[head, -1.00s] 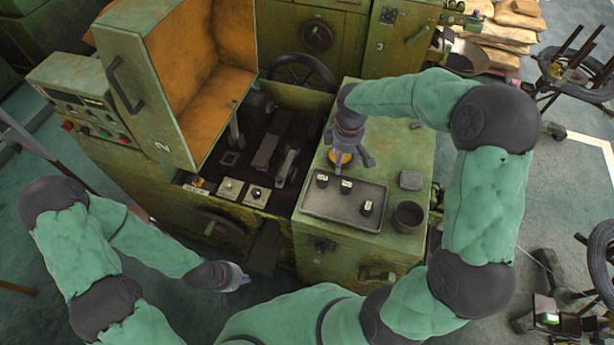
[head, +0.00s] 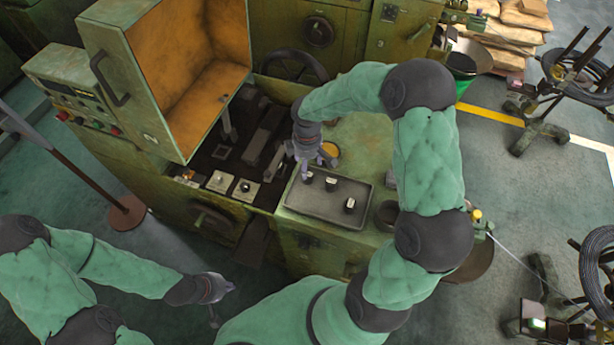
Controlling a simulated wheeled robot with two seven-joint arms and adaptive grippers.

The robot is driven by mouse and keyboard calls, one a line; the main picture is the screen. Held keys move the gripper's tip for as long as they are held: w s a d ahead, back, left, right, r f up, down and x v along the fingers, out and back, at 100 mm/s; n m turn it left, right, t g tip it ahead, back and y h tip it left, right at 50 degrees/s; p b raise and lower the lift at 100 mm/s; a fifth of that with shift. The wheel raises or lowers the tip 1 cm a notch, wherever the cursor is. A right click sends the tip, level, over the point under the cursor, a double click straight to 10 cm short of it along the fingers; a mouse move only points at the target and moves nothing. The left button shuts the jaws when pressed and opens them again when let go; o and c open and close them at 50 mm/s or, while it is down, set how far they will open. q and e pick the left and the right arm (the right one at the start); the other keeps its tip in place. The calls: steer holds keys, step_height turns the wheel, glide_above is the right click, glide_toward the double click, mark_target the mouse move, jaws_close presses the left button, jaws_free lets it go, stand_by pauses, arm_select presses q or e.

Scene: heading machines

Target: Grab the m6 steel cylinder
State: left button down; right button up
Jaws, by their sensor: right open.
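A dark grey tray (head: 322,208) on the green machine's top holds three small dark cylinders with white labels: a left one (head: 307,178), a middle one (head: 331,184) and a right one (head: 350,205). The labels are too small to read, so I cannot tell which is m6. My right gripper (head: 306,172) is open, pointing down at the left cylinder at the tray's back-left corner. Its fingers partly cover that cylinder; I cannot tell whether they touch it. My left gripper (head: 222,300) is low in front of the machine, away from the tray; its opening is unclear.
A round yellow-topped item (head: 330,150) stands behind the tray, close to my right gripper. A dark cup (head: 386,214) stands right of the tray, partly hidden by my arm. The machine's raised orange-lined cover (head: 200,85) rises to the left.

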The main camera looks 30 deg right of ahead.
mark_target(308, 173)
steer(key=shift+s+f, duration=0.15)
steer(key=shift+f, duration=1.25)
steer(key=shift+s+f, duration=0.1)
steer(key=shift+f, duration=1.3)
jaws_close()
